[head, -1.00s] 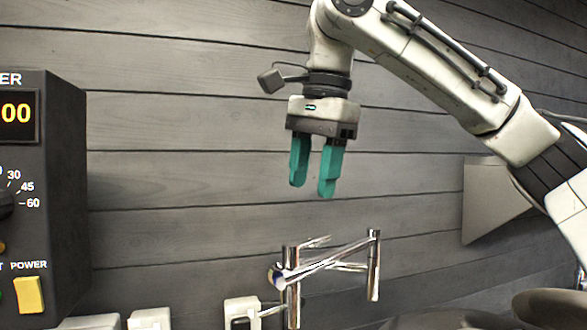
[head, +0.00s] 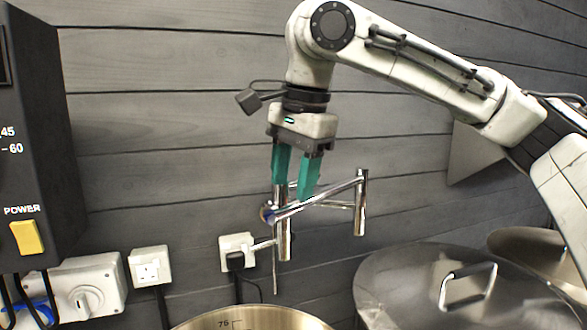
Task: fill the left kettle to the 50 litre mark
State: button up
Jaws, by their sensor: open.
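A chrome swing-arm tap (head: 318,206) is fixed to the grey plank wall, with a round fitting at its left end and an upright spout at its right end. The rim of an open kettle (head: 250,318) shows at the bottom edge, with a "75" mark inside; its lower part and any water are out of frame. My gripper (head: 294,192) is open, pointing down, with its green fingers at the tap's left part, in front of or around the folded arm. I cannot tell whether they touch it.
A lidded kettle (head: 450,300) with a metal handle stands at the lower right, another lid (head: 535,250) behind it. A black control box (head: 40,150) with a yellow power switch hangs at the left.

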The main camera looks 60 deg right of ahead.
grip_shut()
jog(key=shift+c, duration=0.4)
grip_release()
jog(key=shift+a, duration=0.15)
notch_tip(320, 180, up, 11)
jog(key=s+b, duration=0.1)
jog(key=s, duration=0.1)
jog(key=shift+f, duration=0.2)
